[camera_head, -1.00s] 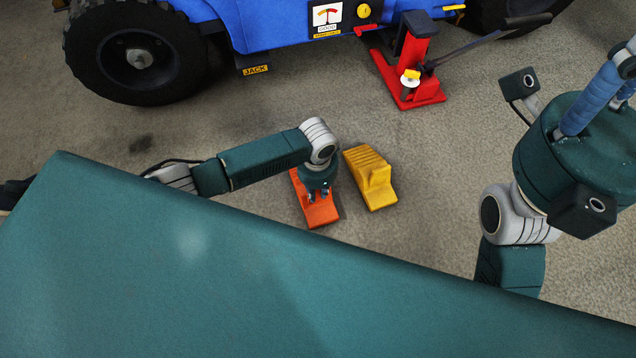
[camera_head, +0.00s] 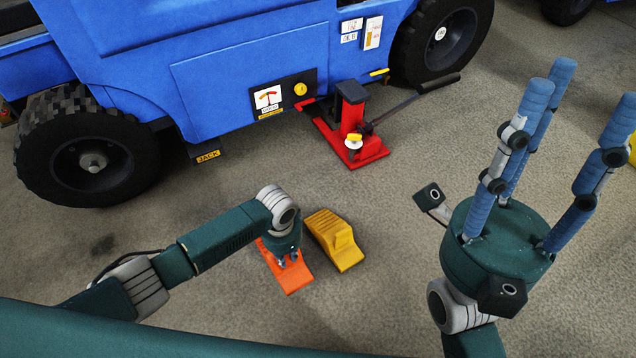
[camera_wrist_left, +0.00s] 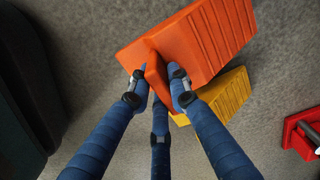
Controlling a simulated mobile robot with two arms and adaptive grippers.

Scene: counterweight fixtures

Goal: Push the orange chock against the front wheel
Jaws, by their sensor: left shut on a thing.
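The orange chock (camera_head: 291,278) lies on the floor, partly hidden by my left arm. My left gripper (camera_head: 287,259) is over it. In the left wrist view the fingers of my left gripper (camera_wrist_left: 156,80) are shut on the raised rib of the orange chock (camera_wrist_left: 205,42). A black wheel (camera_head: 88,152) of the blue vehicle stands at the left, and another wheel (camera_head: 445,38) at the upper right; I cannot tell which is the front one. Both are well apart from the chock. My right gripper (camera_head: 572,110) is open and empty, fingers spread upward.
A yellow chock (camera_head: 336,240) lies close beside the orange one, on its right. A red jack (camera_head: 350,135) with a dark handle stands by the blue vehicle (camera_head: 240,85). The floor between the orange chock and the left wheel is clear.

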